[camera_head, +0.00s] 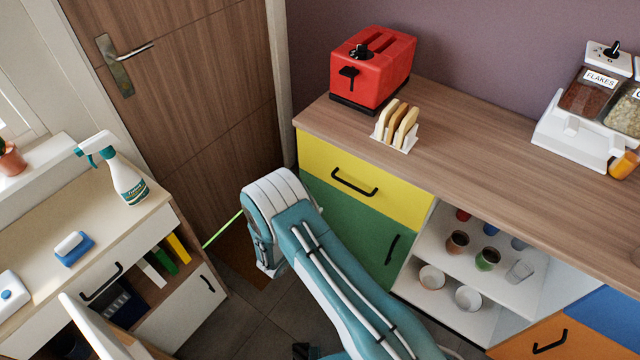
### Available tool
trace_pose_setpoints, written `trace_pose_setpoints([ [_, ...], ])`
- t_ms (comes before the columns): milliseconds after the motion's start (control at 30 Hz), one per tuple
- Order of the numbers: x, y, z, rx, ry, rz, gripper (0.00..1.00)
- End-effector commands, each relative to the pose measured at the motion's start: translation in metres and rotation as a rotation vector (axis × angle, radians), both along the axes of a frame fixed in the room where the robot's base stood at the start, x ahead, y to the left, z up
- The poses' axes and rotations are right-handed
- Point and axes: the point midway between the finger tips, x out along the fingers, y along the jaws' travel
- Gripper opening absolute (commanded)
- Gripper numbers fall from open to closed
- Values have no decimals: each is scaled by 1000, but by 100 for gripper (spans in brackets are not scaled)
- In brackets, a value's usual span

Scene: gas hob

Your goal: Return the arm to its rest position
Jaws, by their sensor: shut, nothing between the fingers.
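My teal-and-white arm reaches up from the bottom edge of the head view to a rounded joint left of the middle. Beyond that joint only a short teal part shows, pointing down toward the floor. My gripper cannot be made out; the arm's own bulk may hide it. The arm is in front of the green cabinet door (346,222) and the floor (262,340), and no object is seen held by it.
A wooden counter (480,140) at right bears a red toaster (372,66), a toast rack (396,124) and a flakes dispenser (588,92). Open shelves (440,246) hold cups. At left, a cabinet (160,232) bears a spray bottle (124,178). A door (190,90) stands behind.

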Motion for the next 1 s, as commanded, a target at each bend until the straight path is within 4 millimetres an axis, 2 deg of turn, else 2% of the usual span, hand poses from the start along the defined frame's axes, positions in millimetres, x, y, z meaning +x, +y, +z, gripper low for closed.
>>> trace_pose_setpoints([
  [167,0,1,0,-1,-1,-1,0],
  [267,2,-4,12,19,-10,-32,0],
  [367,6,-19,41,75,-31,-117,0],
  [433,6,-34,67,131,-51,-199,0],
  [567,0,-63,112,247,-86,-349,0],
  [767,-22,-102,173,438,-149,-565,0],
  [1000,-63,-138,233,691,-236,-801,0],
])
